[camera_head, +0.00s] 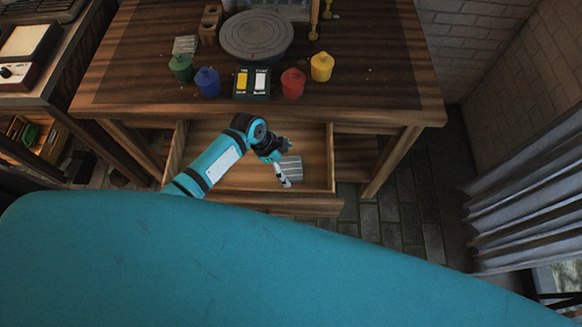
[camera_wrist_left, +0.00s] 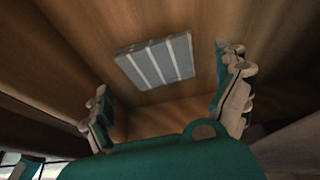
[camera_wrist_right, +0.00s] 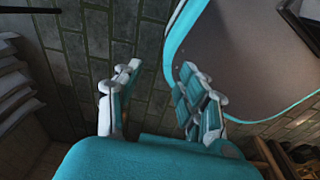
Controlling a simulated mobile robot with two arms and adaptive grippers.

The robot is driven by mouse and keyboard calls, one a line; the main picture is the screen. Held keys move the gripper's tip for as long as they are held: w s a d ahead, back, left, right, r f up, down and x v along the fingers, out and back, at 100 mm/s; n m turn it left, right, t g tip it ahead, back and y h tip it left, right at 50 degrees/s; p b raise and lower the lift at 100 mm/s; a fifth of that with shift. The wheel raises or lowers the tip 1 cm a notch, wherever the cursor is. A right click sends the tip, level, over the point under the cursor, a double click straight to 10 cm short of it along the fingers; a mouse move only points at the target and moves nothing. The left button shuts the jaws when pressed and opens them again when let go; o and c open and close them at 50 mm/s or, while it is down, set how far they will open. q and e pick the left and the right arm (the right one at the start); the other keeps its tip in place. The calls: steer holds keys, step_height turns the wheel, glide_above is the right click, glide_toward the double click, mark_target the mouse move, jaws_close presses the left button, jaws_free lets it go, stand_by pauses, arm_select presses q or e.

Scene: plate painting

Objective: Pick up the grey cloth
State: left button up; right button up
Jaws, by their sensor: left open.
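The grey cloth (camera_head: 291,167) is a folded, striped piece lying in the open drawer (camera_head: 232,178) under the table. It also shows in the left wrist view (camera_wrist_left: 157,62), flat on the brown drawer floor. My left gripper (camera_head: 282,163) is over the drawer beside the cloth. In the left wrist view my left gripper (camera_wrist_left: 165,82) has its fingers wide apart, with the cloth ahead between them and nothing held. My right gripper (camera_wrist_right: 157,82) shows only in the right wrist view, open and empty above the tiled floor.
On the table (camera_head: 130,65) stand green (camera_head: 180,68), blue (camera_head: 207,83), red (camera_head: 292,84) and yellow (camera_head: 321,67) pots, a round grey turntable (camera_head: 256,38) and a small striped grey item (camera_head: 185,45). The drawer walls surround my left gripper. A curtain (camera_head: 525,210) hangs at right.

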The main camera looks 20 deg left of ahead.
mark_target(291, 169)
arm_select(q)
steer(key=shift+w+d+f, duration=0.1)
steer(key=shift+d+f, duration=0.15)
steer(key=shift+f, duration=0.4)
steer(key=shift+d+f, duration=0.15)
steer(key=shift+f, duration=0.3)
steer(key=c, duration=1.1)
arm_select(e)
steer(key=shift+s, duration=0.55)
